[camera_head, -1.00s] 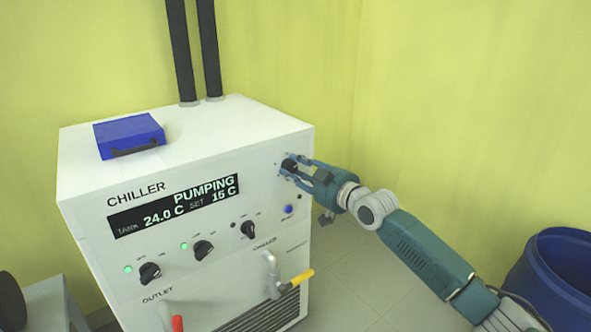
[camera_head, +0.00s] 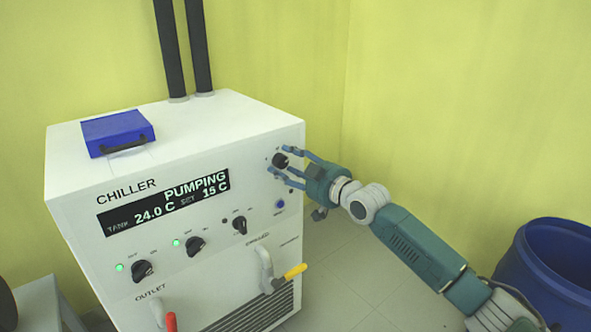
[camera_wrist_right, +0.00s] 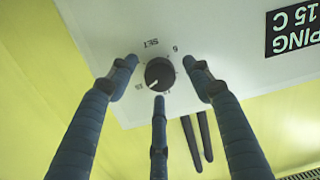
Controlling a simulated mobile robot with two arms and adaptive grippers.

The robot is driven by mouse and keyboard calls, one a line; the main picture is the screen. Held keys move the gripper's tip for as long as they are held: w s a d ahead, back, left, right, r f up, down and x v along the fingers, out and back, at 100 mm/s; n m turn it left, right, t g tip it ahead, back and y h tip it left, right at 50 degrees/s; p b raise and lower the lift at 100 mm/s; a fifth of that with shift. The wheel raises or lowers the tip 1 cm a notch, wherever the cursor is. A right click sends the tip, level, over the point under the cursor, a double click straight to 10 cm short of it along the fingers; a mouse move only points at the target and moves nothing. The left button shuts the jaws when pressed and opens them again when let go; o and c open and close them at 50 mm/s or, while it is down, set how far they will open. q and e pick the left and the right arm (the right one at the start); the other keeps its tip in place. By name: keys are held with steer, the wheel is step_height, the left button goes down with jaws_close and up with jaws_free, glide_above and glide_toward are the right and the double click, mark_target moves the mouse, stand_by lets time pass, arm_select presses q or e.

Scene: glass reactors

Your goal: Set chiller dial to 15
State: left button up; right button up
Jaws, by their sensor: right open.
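The chiller (camera_head: 240,125) is a white cabinet with a black display (camera_head: 165,203) reading PUMPING, TANK 24.0 C, SET 15 C. Its black set dial (camera_head: 280,160) sits at the upper right of the front panel. The dial also shows in the right wrist view (camera_wrist_right: 159,74), with SET lettering beside it. My right gripper (camera_head: 283,163) is open, its blue fingers spread around the dial with visible gaps. In the right wrist view the fingertips (camera_wrist_right: 160,75) stand apart from the dial on several sides. My left gripper is in no view.
Several black knobs (camera_head: 142,270) with green lights, a blue button (camera_head: 280,204), a yellow-handled valve (camera_head: 290,277) and a red-handled valve (camera_head: 170,321) are on the front. A blue case (camera_head: 117,131) lies on top. A blue barrel (camera_head: 553,275) stands at right. Floor between is clear.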

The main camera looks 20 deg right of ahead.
steer(key=f+v, duration=0.1)
steer(key=v, duration=1)
steer(key=shift+s+r, duration=0.3)
steer(key=shift+r, duration=0.15)
steer(key=shift+d, duration=0.15)
